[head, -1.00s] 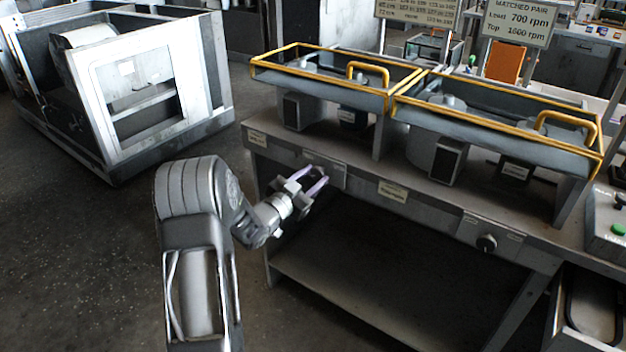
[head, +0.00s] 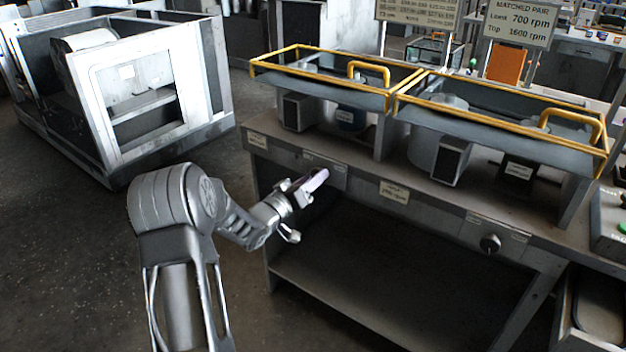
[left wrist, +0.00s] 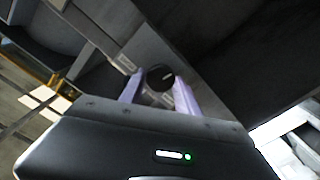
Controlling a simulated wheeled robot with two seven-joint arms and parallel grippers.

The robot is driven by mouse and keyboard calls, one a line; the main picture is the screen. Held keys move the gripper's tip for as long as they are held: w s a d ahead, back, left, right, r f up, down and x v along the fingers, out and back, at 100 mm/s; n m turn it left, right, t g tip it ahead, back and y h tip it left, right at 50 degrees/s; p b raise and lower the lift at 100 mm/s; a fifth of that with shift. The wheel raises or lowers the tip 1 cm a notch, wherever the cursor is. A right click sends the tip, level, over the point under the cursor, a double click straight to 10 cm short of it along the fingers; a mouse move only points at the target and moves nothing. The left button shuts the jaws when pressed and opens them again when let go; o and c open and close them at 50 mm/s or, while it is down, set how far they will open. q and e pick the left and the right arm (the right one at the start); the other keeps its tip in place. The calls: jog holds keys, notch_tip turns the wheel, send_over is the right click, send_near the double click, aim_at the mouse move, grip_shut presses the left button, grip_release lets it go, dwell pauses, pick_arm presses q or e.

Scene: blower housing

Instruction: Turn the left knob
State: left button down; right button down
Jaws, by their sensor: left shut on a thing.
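My left gripper (head: 318,180) is at the front face of the bench, at its left control plate (head: 338,171). The left knob (left wrist: 160,77), round and black with a pale pointer mark, shows in the left wrist view between my two pale purple fingers (left wrist: 158,92). The gripper is shut on this knob. In the head view the knob is hidden behind the gripper. A second dark knob (head: 490,243) sits on the right control plate, apart from my arm. My right gripper is in neither view now.
Two yellow-railed guards (head: 320,85) stand on the bench top over the blower units. A white-framed cabinet (head: 150,100) stands on the floor at the left. A lower shelf (head: 330,290) runs under the bench. The floor between cabinet and bench is free.

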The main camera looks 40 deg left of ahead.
pick_arm(q)
jog(key=n+p, duration=0.3)
jog(key=n, duration=0.7)
jog(key=shift+f+n, duration=0.15)
jog(key=shift+n, duration=0.15)
dwell(0.4)
jog(key=c, duration=0.9)
grip_release()
jog(key=s, duration=0.8)
